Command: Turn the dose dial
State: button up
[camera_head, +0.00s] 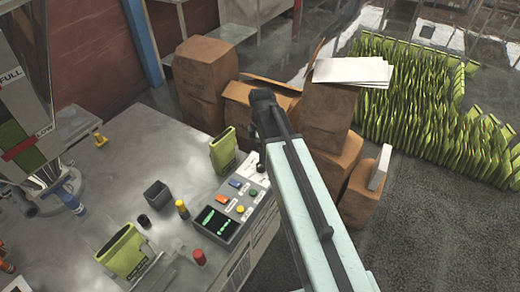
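The control panel (236,205) stands at the right edge of the metal table. My arm reaches in from the bottom right and passes just right of the panel. Its dark far end (264,112) is above and beyond the panel. I cannot make out any fingers or anything held there.
Green pouches stand on the table, one behind the panel (223,151) and one in front (122,251). A dark open box (158,194), a yellow-topped cylinder (182,209) and a red-topped one (199,258) stand nearby.

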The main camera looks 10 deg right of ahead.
aim_at(261, 167)
jog(key=shift+w+a+f, duration=0.1)
notch_tip(261, 167, down, 8)
jog(key=b, duration=0.8)
jog(key=shift+r, duration=0.2)
grip_shut()
